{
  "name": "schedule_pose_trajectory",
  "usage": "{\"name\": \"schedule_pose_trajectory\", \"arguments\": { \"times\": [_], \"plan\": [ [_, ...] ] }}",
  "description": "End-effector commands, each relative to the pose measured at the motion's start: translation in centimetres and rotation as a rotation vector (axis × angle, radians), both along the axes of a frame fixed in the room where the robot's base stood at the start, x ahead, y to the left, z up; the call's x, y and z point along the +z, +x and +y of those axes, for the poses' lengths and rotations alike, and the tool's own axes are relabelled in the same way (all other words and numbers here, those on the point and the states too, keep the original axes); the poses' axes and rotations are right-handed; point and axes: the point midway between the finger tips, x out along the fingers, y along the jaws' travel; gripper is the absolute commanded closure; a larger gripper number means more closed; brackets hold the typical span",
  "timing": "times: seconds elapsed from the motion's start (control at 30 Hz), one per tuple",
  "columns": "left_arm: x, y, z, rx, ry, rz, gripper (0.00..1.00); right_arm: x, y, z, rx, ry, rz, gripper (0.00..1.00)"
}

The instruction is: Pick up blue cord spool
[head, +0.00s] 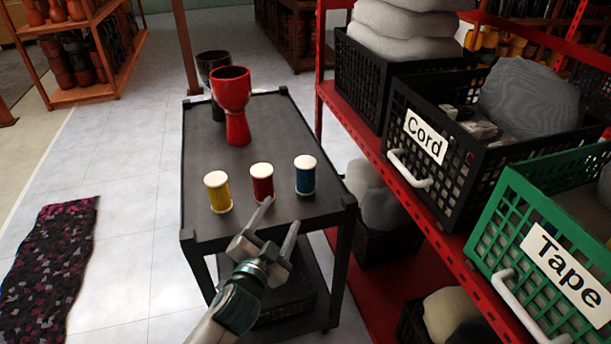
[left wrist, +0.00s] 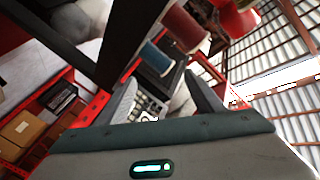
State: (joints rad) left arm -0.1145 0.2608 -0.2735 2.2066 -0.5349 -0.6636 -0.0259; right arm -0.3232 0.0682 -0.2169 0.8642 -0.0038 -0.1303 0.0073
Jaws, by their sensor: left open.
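The blue cord spool (head: 305,176) stands upright on the black cart top (head: 268,108), with white ends. A red spool (head: 262,182) and a yellow spool (head: 217,191) stand to its left in a row. My left gripper (head: 280,215) is open and empty at the cart's front edge, in front of the red and blue spools and apart from the blue one. In the left wrist view the blue spool (left wrist: 156,60) shows beyond the fingers, with the red spool (left wrist: 184,28) near it. My right gripper is not in view.
A red goblet drum (head: 233,105) stands at the back of the cart, with a black drum (head: 211,65) behind it. A red shelf on the right holds a black crate labelled Cord (head: 445,160) and a green crate labelled Tape (head: 550,250).

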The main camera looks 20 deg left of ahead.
Motion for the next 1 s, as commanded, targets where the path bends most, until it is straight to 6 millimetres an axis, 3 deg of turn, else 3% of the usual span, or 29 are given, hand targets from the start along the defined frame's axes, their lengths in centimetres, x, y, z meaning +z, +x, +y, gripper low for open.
{"name": "schedule_pose_trajectory", "arguments": {
  "times": [0.27, 0.4, 0.57, 0.7, 0.8, 0.9, 1.0],
  "plan": [
    [9.0, 4.2, -3.9, -0.150, 0.223, -0.324, 0.39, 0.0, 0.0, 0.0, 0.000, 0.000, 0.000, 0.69],
    [15.0, 5.7, -8.2, -0.295, 0.437, -0.568, 0.39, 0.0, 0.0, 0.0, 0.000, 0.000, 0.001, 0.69],
    [19.2, 5.9, -14.1, -0.509, 0.751, -0.831, 0.39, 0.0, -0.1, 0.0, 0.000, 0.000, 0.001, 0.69],
    [19.5, 5.7, -18.1, -0.718, 1.050, -0.994, 0.39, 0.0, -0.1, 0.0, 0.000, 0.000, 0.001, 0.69],
    [18.1, 6.2, -19.4, -0.877, 1.278, -1.058, 0.39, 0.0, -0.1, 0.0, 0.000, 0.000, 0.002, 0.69],
    [16.1, 7.3, -19.1, -1.044, 1.508, -1.071, 0.39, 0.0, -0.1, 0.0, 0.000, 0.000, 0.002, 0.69],
    [14.0, 8.9, -17.0, -1.217, 1.736, -1.024, 0.39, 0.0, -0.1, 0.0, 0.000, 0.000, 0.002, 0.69]
  ]
}}
